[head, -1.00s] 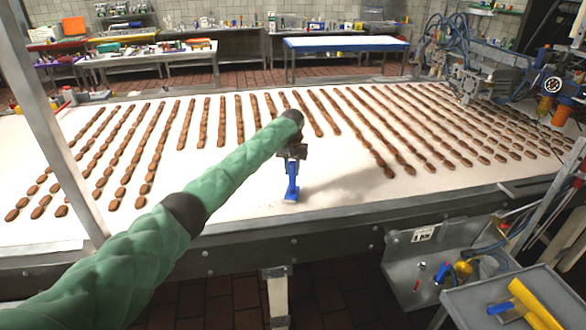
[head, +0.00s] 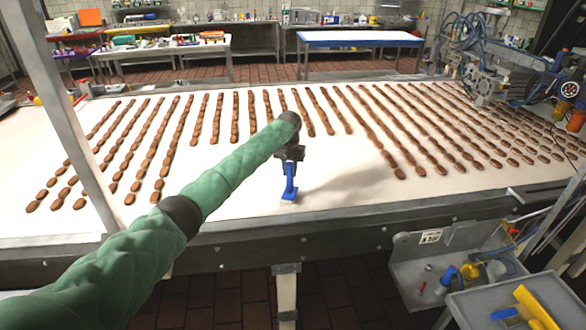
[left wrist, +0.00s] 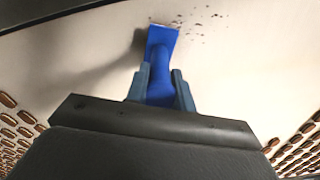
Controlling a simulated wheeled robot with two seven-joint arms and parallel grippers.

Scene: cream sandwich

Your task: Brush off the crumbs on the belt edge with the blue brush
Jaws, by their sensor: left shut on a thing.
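My left gripper (left wrist: 160,88) is shut on the handle of the blue brush (left wrist: 161,42). In the head view the brush (head: 290,183) points down at the front of the white belt (head: 345,208), close to its near metal edge (head: 340,227). Its bristle end seems to be at or just above the belt; I cannot tell if it touches. Dark crumbs (left wrist: 200,22) lie on the belt beside the brush head in the left wrist view. In the head view the crumbs are too small to make out. My right gripper is not in view.
Rows of brown biscuits (head: 380,140) cover the belt behind and to both sides. A metal post (head: 75,125) stands at the left. A grey tray (head: 465,306) with a yellow item (head: 535,308) is at the lower right.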

